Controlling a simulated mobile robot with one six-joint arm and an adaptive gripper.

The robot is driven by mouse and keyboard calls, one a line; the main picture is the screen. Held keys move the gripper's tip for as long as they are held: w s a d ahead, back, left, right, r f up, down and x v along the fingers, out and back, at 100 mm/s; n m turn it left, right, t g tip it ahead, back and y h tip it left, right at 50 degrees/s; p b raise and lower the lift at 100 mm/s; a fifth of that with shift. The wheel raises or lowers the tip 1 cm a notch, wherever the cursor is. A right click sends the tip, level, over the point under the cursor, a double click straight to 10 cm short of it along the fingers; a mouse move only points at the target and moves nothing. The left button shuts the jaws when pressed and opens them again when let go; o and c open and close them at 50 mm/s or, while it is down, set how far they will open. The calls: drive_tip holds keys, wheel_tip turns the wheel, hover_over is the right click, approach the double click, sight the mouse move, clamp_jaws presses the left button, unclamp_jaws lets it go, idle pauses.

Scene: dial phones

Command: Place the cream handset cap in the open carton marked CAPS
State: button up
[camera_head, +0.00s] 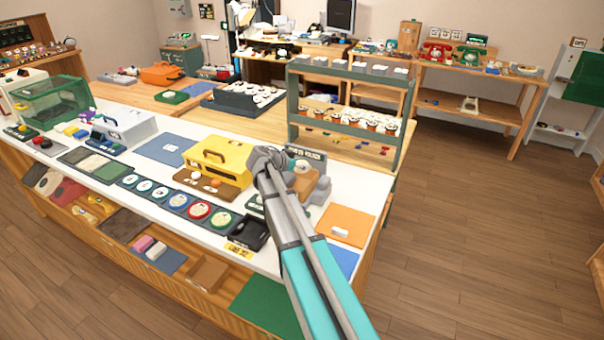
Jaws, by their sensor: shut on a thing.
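My arm reaches up from the bottom right over the white counter. My gripper (268,160) is at its far end, by the right side of the yellow case (220,160). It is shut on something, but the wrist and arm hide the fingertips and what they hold. I cannot make out the cream handset cap for certain. A small pale round piece (195,175) lies on a brown mat in front of the yellow case. An open brown carton (207,273) stands on the shelf below the counter. I cannot read a CAPS marking on it.
A black tray (249,233) with a yellow label stands at the counter's front edge. A row of coloured dials (175,201) runs to its left. A grey machine with a sign (307,160) stands beside my arm. An orange mat (346,224) lies at the right end.

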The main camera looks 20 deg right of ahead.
drive_tip(key=shift+a+f+b, duration=0.1)
drive_tip(key=shift+f+b, duration=1.05)
drive_tip(key=shift+f, duration=0.3)
drive_tip(key=shift+f+b, duration=0.6)
drive_tip(key=shift+f, duration=0.05)
drive_tip(key=o, duration=0.9)
drive_tip(key=shift+r, duration=0.15)
